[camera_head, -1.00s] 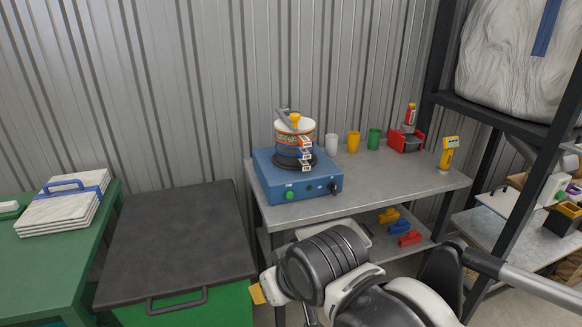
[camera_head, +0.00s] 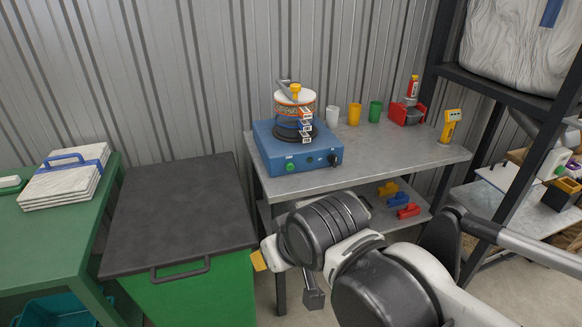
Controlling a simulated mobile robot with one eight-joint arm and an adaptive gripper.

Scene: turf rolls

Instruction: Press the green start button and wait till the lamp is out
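The green start button (camera_head: 291,166) is on the front left of a blue machine box (camera_head: 268,152) on the grey table. A small pale spot (camera_head: 309,161) between the button and a black knob (camera_head: 334,159) may be the lamp; I cannot tell whether it is lit. A stack of sieves (camera_head: 294,116) with a yellow-knobbed clamp stands on the box. My arm is in front, below the tabletop. Of my gripper (camera_head: 313,298), only a small grey part seems to show under the wrist, apart from the button; its fingers cannot be made out.
The grey table (camera_head: 400,160) holds white, yellow and green cups, a red-and-grey device (camera_head: 407,112) and a yellow handheld instrument (camera_head: 450,125). A dark-lidded green bin (camera_head: 180,215) stands left. A black shelf rack (camera_head: 510,115) stands right. The table's front strip is clear.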

